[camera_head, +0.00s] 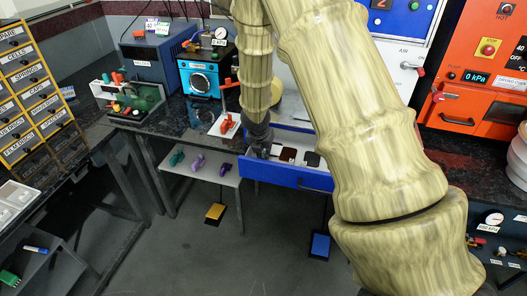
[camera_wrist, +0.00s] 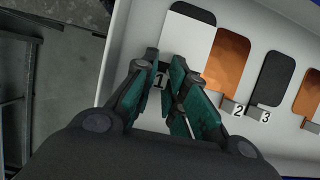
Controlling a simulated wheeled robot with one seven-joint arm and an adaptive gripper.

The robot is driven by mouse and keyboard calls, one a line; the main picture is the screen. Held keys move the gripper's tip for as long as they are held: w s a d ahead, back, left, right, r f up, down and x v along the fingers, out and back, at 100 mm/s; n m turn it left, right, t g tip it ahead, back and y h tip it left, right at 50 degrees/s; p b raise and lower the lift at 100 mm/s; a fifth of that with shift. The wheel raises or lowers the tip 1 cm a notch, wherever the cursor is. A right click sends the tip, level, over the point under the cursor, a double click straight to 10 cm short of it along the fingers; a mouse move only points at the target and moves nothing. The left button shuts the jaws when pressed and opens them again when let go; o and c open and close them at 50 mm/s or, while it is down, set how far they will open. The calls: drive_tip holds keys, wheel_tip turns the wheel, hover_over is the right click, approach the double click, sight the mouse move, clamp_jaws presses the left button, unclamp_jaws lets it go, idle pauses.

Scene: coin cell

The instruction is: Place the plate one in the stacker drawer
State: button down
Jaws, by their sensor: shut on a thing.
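Plate one is the white plate (camera_wrist: 185,42), with a "1" tag (camera_wrist: 158,81) at its near end. My gripper (camera_wrist: 170,92) has teal fingers closed around this tagged end, and the fingertips hide part of it. The plate lies over the left end of the stacker drawer, with a dark plate (camera_wrist: 193,12) showing past its far edge. I cannot tell whether it rests on the drawer floor. In the head view, my gripper (camera_head: 259,148) is at the left end of the pulled-out drawer with the blue front (camera_head: 285,174).
In the wrist view, a copper plate (camera_wrist: 228,62) tagged 2 and a dark plate (camera_wrist: 273,78) tagged 3 lie to the right, with another copper plate (camera_wrist: 308,94) beyond. In the head view, a low shelf (camera_head: 202,166) with clamps stands left of the drawer.

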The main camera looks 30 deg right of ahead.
drive_tip(key=c, duration=1.5)
unclamp_jaws()
drive_tip(key=shift+o, duration=0.2)
drive_tip(key=shift+r, duration=0.1)
drive_tip(key=p+v, duration=0.2)
drive_tip(key=v, duration=0.9)
drive_tip(key=shift+r+p, duration=0.35)
drive_tip(key=shift+r, duration=0.05)
drive_tip(key=shift+s, duration=0.15)
